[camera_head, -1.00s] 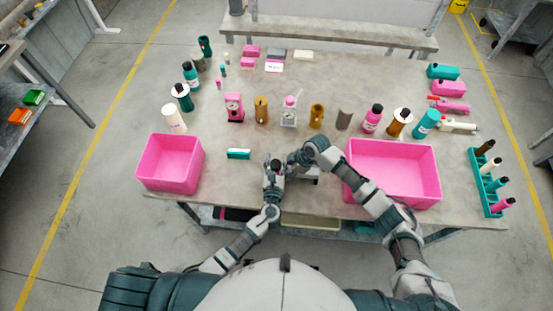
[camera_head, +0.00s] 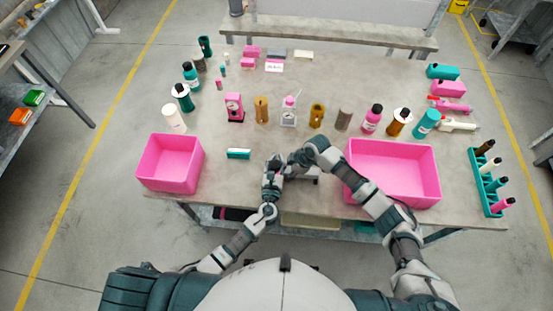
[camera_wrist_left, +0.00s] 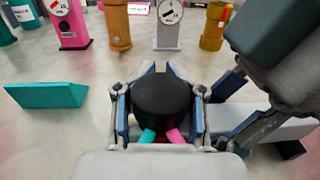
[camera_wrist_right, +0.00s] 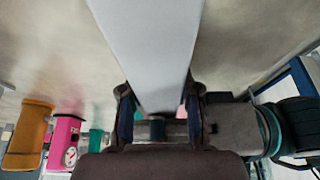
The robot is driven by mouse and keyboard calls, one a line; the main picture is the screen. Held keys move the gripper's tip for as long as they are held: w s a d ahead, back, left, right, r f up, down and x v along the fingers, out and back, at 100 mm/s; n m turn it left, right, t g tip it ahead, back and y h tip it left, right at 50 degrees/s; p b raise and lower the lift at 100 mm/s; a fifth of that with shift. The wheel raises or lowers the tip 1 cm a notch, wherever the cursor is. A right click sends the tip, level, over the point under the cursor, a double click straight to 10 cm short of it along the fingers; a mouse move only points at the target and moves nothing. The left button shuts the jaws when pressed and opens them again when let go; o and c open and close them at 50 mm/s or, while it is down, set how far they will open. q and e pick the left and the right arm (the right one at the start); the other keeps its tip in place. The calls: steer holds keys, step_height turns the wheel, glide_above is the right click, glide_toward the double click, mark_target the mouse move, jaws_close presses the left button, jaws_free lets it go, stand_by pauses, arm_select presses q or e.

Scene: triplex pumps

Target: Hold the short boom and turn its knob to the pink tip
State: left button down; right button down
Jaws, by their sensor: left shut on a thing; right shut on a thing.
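The short boom shows as a grey bar (camera_wrist_right: 145,45) in the right wrist view. My right gripper (camera_wrist_right: 158,112) is shut on it. The boom's black round knob (camera_wrist_left: 162,98) is in the left wrist view, between the fingers of my left gripper (camera_wrist_left: 160,85), which is shut on it. Below the knob, a teal tip (camera_wrist_left: 147,136) shows at left and a pink tip (camera_wrist_left: 176,136) at right. In the head view my left gripper (camera_head: 274,166) and right gripper (camera_head: 296,160) are close together at the table's front and hide most of the boom.
Pink bins stand left (camera_head: 171,165) and right (camera_head: 430,185) of my grippers. A teal block (camera_head: 239,153) lies just behind and left. Bottles and pump-like items, such as a pink one (camera_head: 235,107), stand across the table's middle. A teal rack (camera_head: 479,190) is at far right.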

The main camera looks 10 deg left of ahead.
arm_select(q)
steer(key=m+h, duration=0.1)
steer(key=h, duration=0.1)
steer(key=m+g+h, duration=0.1)
steer(key=h, duration=0.1)
steer(key=d+m+h, duration=0.1)
steer(key=m+h, duration=0.1)
steer(key=shift+s, duration=0.1)
arm_select(e)
steer(key=shift+w+d, duration=0.2)
steer(key=shift+w, duration=0.05)
arm_select(q)
steer(key=shift+m+g+h, duration=0.5)
steer(key=shift+h, duration=0.3)
steer(key=shift+s, duration=0.1)
steer(key=shift+f, duration=0.1)
steer(key=c, duration=1)
jaws_free()
arm_select(e)
steer(key=shift+s, duration=0.1)
